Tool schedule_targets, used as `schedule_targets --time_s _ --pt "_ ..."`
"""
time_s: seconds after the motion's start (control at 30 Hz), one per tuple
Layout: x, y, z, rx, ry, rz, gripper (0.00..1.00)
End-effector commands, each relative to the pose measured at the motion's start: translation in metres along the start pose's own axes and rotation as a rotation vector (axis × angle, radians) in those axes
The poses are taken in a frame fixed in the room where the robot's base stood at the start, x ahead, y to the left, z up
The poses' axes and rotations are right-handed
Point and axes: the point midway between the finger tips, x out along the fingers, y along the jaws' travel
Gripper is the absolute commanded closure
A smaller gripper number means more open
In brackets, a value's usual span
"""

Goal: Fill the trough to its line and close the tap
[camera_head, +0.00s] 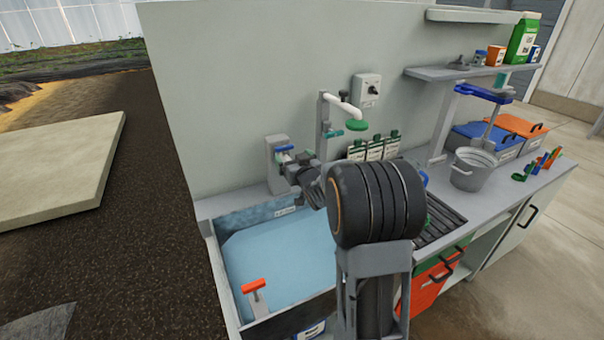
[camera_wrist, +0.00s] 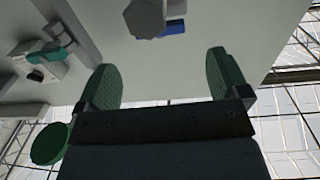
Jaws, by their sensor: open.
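The trough (camera_head: 212,250) stands at the lower left in the head view, with pale blue water (camera_head: 275,255) over its floor. A small white label (camera_head: 285,211) is on its back wall; I cannot tell exactly how the water stands to a line. A grey tap body (camera_head: 275,165) with a blue handle (camera_head: 284,148) is on the wall behind the trough. My gripper (camera_head: 300,166) is close to it, partly hidden by my arm. In the wrist view my gripper (camera_wrist: 163,78) is open and empty, with the grey tap part (camera_wrist: 145,18) and blue handle (camera_wrist: 173,29) beyond the fingers.
An orange-handled piece (camera_head: 254,287) stands in the trough's front. A metal bucket (camera_head: 474,168) and lidded bins (camera_head: 515,128) stand farther right. My arm hides the middle counter.

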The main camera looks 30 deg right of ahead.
Motion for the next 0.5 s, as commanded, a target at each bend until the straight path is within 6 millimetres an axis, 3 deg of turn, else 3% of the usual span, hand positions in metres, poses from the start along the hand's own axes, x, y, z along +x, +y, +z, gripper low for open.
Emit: schedule_targets --time_s 0.2,0.5 --pt "-0.042 0.0 0.001 0.0 0.002 0.002 0.06" --pt "-0.07 0.0 0.0 0.0 0.002 0.001 0.06"
